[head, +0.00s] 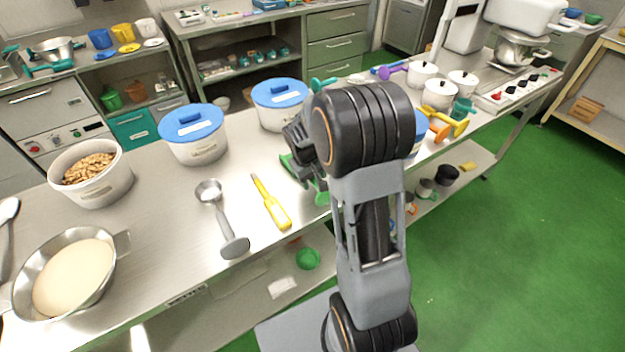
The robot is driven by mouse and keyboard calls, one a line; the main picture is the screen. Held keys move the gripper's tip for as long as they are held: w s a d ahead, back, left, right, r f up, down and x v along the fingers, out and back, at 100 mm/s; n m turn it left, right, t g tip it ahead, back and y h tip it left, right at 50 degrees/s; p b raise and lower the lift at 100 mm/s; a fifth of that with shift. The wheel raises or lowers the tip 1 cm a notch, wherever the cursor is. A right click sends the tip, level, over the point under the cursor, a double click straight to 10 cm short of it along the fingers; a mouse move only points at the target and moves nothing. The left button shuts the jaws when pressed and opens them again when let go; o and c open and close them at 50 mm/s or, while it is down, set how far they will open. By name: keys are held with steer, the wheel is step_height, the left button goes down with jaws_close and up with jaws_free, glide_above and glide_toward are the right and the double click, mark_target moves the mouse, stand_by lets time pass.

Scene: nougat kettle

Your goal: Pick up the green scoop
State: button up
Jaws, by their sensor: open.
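A green tool that looks like the green scoop (322,198) lies on the steel table, mostly hidden behind my arm and gripper. Green also shows at the left side of my gripper. My gripper (299,165) is low over this green tool, pointing down, and is open. My wrist hides most of the fingers, so I cannot tell whether they touch the tool or stand around it.
On the steel table (150,255), a yellow spatula (270,203) and a metal scoop (222,218) lie to the left. Blue-lidded tubs (194,134) (281,104) stand behind. A nut tub (92,172) and a dough bowl (70,277) are further left. White pots (440,92) stand right.

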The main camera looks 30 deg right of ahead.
steer(key=shift+d+f, duration=0.1)
steer(key=shift+f, duration=0.5)
steer(key=shift+c, duration=0.2)
jaws_close()
steer(key=shift+r, duration=0.1)
